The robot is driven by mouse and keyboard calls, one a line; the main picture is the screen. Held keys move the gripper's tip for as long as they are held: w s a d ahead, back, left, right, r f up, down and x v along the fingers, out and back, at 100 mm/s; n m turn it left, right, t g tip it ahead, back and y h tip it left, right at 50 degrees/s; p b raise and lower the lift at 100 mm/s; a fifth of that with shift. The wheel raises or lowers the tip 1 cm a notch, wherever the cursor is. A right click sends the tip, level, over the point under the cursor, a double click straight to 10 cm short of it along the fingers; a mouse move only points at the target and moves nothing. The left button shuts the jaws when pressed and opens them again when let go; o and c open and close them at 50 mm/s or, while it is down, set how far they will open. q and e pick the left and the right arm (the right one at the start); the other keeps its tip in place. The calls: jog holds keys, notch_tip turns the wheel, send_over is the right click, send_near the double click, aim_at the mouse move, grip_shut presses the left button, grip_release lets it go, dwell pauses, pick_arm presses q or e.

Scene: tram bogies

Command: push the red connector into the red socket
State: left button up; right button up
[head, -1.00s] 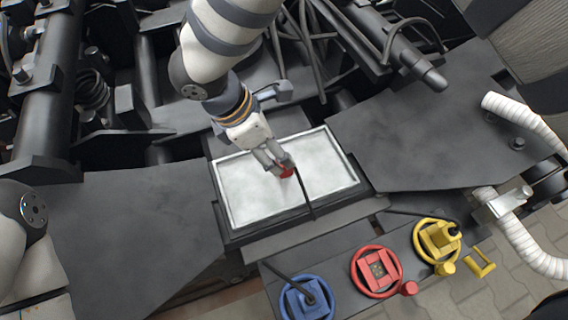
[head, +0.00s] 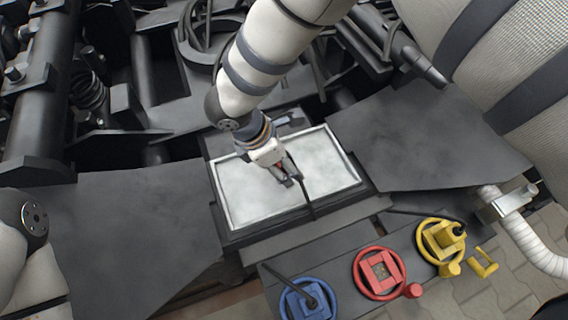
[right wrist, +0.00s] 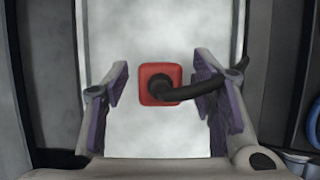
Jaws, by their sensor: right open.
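The red connector (right wrist: 160,73) is a square block with a black cable leaving its top. In the right wrist view it sits over the white tray floor, between the spread fingers of my right gripper (right wrist: 168,92), with a gap on each side. In the head view my right gripper (head: 287,180) is low over the tray and hides most of the connector. The red socket (head: 380,270) is a square block inside a red ring on the dark panel, its centre uncovered. My left gripper is out of view.
The white tray (head: 335,165) has a raised rim. A blue socket (head: 307,300) with a cable stands left of the red one, a yellow socket (head: 440,240) with a yellow plug right of it. Dark flat plates (head: 430,135) flank the tray; bogie parts and cables lie behind.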

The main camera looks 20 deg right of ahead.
jog(key=c, duration=1.2)
jog(key=shift+o, duration=0.2)
jog(key=shift+r, duration=0.3)
notch_tip(320, 180, up, 3)
jog(key=shift+f+p, duration=0.15)
jog(key=shift+p, duration=0.25)
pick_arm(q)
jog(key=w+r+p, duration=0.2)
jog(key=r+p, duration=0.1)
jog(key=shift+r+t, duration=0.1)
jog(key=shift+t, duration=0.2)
pick_arm(e)
jog(key=s+a+r, duration=0.7)
jog(key=s+r, duration=0.2)
jog(key=s, duration=0.3)
jog(key=shift+a+r, duration=0.2)
jog(key=shift+r, duration=0.2)
